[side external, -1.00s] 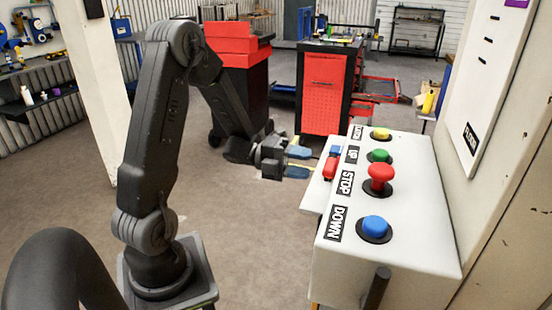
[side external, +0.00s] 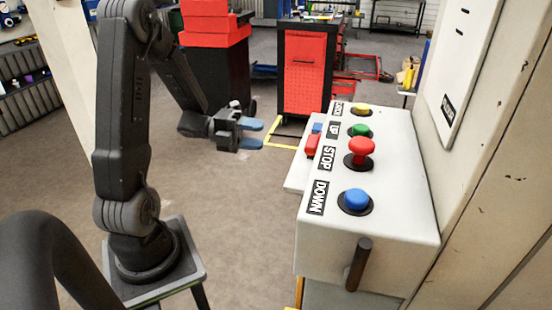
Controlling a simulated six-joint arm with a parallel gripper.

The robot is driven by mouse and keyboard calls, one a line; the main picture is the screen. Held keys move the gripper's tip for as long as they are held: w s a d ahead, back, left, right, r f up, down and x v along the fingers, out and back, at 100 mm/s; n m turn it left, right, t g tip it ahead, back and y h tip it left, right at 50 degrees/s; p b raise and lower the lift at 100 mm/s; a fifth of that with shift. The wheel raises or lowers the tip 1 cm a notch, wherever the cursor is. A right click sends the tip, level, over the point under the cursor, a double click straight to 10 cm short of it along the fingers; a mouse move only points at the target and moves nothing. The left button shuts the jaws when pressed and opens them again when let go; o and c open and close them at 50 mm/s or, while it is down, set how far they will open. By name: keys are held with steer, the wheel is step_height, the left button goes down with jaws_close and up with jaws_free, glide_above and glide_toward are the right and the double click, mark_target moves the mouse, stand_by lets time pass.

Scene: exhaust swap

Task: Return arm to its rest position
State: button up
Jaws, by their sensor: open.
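My gripper (side external: 254,134) is in the side external view, left of the white control box. Its two blue fingertips are apart with nothing between them, and they point right toward the box. The gripper hangs in free air, clear of the box and its buttons. My arm rises from its stand and bends down to the gripper.
The white control box (side external: 395,225) carries yellow (side external: 361,109), green (side external: 360,130), red STOP (side external: 361,149) and blue DOWN (side external: 355,200) buttons. A dark handle (side external: 358,265) sticks out at its front. Red tool cabinets (side external: 305,75) stand behind. The floor (side external: 235,200) below my gripper is clear.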

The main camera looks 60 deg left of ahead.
steer(key=w+d+r+n+y, duration=0.3)
steer(key=w+r+n+y, duration=0.45)
steer(key=n+y, duration=0.75)
steer(key=s+d+n+g+h, duration=0.1)
steer(key=s+d+n+g, duration=0.2)
steer(key=s+d+n, duration=0.2)
steer(key=s+d+n+g+h, duration=0.2)
steer(key=s+d+n+g, duration=0.2)
steer(key=s, duration=0.9)
steer(key=d+n, duration=0.2)
steer(key=d, duration=0.2)
steer(key=shift+d+n, duration=0.3)
steer(key=shift+d, duration=0.1)
